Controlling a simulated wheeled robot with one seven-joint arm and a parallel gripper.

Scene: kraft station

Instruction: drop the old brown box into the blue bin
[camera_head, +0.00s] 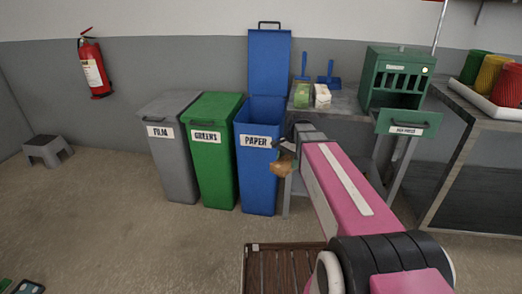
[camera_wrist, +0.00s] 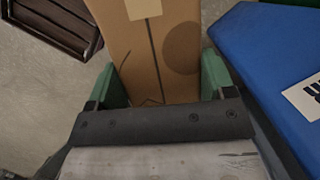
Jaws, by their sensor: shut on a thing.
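The old brown box (camera_wrist: 150,50) is a cardboard box with a strip of tape and a dark round stain, held between the green fingers of my gripper (camera_wrist: 160,85) in the wrist view. In the head view the box (camera_head: 281,167) shows small beside my gripper (camera_head: 284,155), in front of the right edge of the blue bin. The blue bin (camera_head: 260,180) is labelled PAPER and its lid (camera_head: 269,60) stands open. In the wrist view the blue bin (camera_wrist: 265,45) is to the right of the box, apart from it. The bin's inside is mostly hidden.
A green bin (camera_head: 212,160) and a grey bin (camera_head: 170,165), both with shut lids, stand left of the blue bin. A bench (camera_head: 345,104) with a green cabinet (camera_head: 395,75) stands at right. A brown slatted crate (camera_head: 285,270) is on the floor in front.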

